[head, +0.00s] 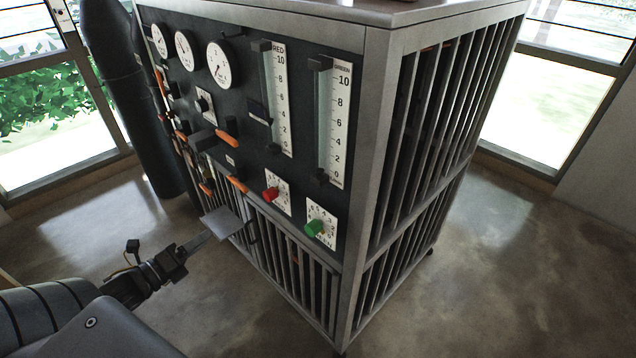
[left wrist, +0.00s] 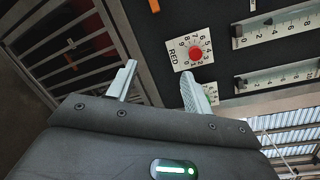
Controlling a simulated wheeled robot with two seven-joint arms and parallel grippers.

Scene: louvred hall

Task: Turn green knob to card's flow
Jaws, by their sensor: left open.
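The green knob (head: 314,228) sits on a white numbered plate (head: 326,220) low on the panel's right side in the head view. My left gripper (head: 207,236) is open, to the left of the knob and apart from it. In the left wrist view its two pale fingers (left wrist: 158,72) are spread with nothing between them. There the green knob is not visible; part of a white plate (left wrist: 210,90) shows behind the right finger. I cannot make out a flow card with readable writing. My right gripper is not in view.
A red knob (head: 270,193) with its own dial plate is left of the green one; it also shows in the left wrist view (left wrist: 196,54). Tall RED (head: 281,100) and GREEN (head: 339,125) scales stand above. Orange-handled levers (head: 227,138) protrude at left. Floor is clear at right.

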